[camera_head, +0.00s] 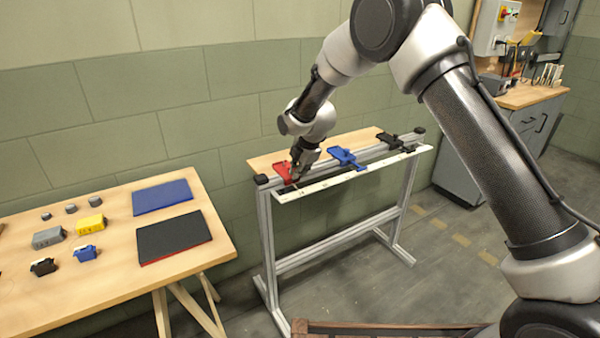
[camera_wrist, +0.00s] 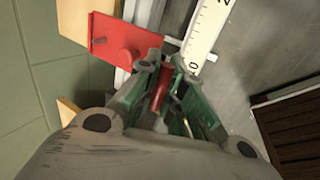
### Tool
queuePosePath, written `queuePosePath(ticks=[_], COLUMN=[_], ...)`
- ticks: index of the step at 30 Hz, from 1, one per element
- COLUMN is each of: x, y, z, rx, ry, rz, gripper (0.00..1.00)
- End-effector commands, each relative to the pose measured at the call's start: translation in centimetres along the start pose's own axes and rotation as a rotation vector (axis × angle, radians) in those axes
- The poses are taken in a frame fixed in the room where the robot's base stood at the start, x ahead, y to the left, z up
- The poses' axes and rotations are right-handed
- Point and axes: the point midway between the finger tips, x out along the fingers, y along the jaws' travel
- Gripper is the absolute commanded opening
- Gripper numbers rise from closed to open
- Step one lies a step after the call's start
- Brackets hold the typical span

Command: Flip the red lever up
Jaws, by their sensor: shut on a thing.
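The red lever (camera_head: 283,171) is at the left end of a metal-framed stand in the head view. In the wrist view its red plate (camera_wrist: 118,40) lies at upper left, with a red bar (camera_wrist: 163,86) reaching down between my fingers. My gripper (camera_head: 299,172) is at the lever from above. In the wrist view my gripper (camera_wrist: 166,88) is shut on the red bar, with a green-padded finger on each side. My fingers hide part of the bar. The lever's exact tilt is hard to tell.
A blue lever (camera_head: 346,157) and a black lever (camera_head: 396,140) stand to the right on the same stand. A white ruler strip (camera_head: 365,170) runs along its front. A wooden table (camera_head: 110,290) with small blocks and pads is at left. Grey floor lies in front.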

Motion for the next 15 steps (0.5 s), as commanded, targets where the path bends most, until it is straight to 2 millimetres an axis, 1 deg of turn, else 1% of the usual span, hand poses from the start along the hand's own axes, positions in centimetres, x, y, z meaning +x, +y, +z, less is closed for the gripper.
queuePosePath(ticks=[6, 15], x=[0.08, 0.10], y=[0.23, 0.26], z=[0.01, 0.01], rx=[0.000, 0.000], ry=[0.000, 0.000], rz=[-0.050, -0.061], gripper=[0.00, 0.00])
